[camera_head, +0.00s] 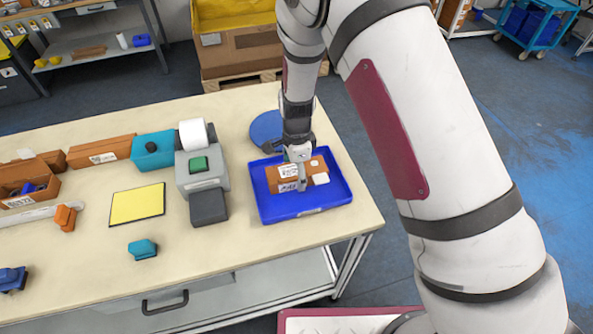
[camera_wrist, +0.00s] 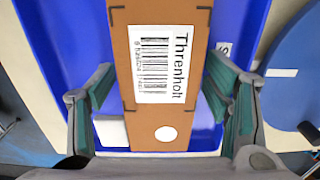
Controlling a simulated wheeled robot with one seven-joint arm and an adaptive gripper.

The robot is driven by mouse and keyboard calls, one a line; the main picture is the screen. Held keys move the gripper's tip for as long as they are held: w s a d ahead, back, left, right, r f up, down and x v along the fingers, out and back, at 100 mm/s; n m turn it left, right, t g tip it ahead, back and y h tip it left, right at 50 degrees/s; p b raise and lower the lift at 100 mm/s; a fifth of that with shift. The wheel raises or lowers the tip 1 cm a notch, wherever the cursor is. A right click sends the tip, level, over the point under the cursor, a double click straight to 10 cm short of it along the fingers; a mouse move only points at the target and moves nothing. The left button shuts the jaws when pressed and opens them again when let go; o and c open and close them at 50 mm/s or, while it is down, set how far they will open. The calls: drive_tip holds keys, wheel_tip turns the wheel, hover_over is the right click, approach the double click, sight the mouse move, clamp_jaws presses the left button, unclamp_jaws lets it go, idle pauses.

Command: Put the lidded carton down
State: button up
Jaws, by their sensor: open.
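The lidded carton (camera_head: 314,169) is a brown box with a white label and white patches, and it lies inside a blue tray (camera_head: 342,187) at the right end of the table. In the wrist view the carton (camera_wrist: 168,120) shows its barcode label reading "Threnholt" and a white round spot. My gripper (camera_head: 302,182) points down over the carton. In the wrist view my gripper's fingers (camera_wrist: 160,88) stand open, one on each side of the carton. Whether the fingertips touch its sides is hard to tell. Part of the carton is hidden behind my gripper in the head view.
A grey device (camera_head: 201,175) with a white roll stands left of the tray. A blue disc (camera_head: 266,128) lies behind the tray. A yellow pad (camera_head: 137,205), a teal item (camera_head: 142,249) and orange boxes (camera_head: 100,151) lie further left. The front middle of the table is mostly clear.

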wheel_tip(320, 180, up, 11)
wheel_tip(320, 180, up, 13)
drive_tip(key=n+t+y, duration=0.1)
drive_tip(key=n, duration=0.3)
hover_over(296, 169)
drive_tip(key=s+d, duration=0.3)
drive_tip(key=d, duration=0.3)
drive_tip(key=s+d+r+n+t, duration=0.1)
drive_tip(key=s+d+r+n, duration=0.2)
drive_tip(key=s, duration=0.4)
drive_tip(key=s+d+r+n+t, duration=0.2)
drive_tip(key=s+d+r+n, duration=0.2)
drive_tip(key=s+d+r, duration=0.1)
drive_tip(key=s+d+r+n+t+h, duration=0.1)
drive_tip(key=s+d+r+n, duration=0.2)
drive_tip(key=s+d+r, duration=0.2)
drive_tip(key=s+b, duration=0.1)
drive_tip(key=s, duration=0.2)
drive_tip(key=shift+s+n+t, duration=0.3)
drive_tip(key=shift+s+n, duration=0.05)
drive_tip(key=shift+n, duration=0.05)
drive_tip(key=shift+r, duration=0.15)
